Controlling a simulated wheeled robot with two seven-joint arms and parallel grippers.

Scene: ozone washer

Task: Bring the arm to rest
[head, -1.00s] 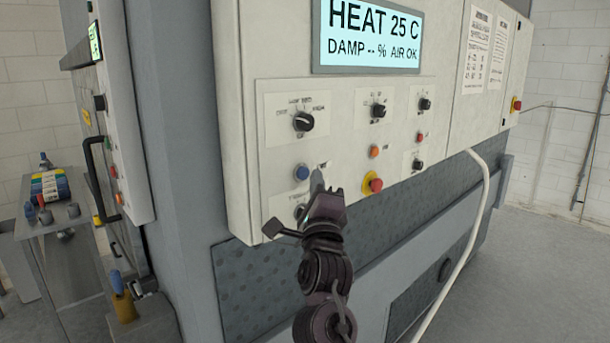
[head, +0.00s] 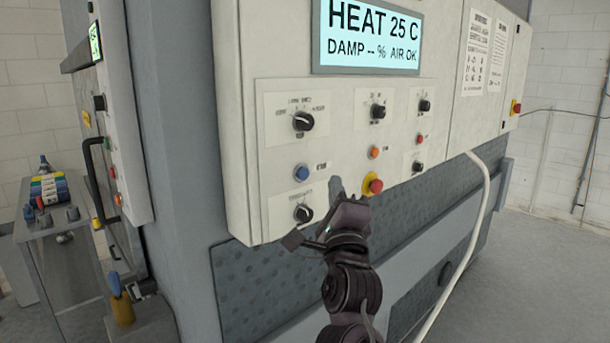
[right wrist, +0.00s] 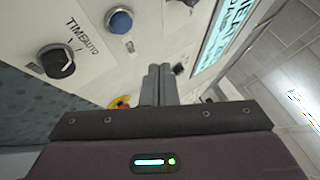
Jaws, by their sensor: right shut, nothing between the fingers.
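My right gripper (head: 336,188) is shut and empty in front of the lower part of the white control panel (head: 340,150). It stands between the lower left black knob (head: 303,213) and the red emergency button on its yellow ring (head: 372,184). I cannot tell the exact gap to the panel. My left gripper is not in view.
A display (head: 367,38) reads HEAT 25 C. A white hose (head: 470,240) hangs from the panel's right side. A metal cart (head: 50,250) with coloured items stands at the left. The floor (head: 550,260) at the right is clear.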

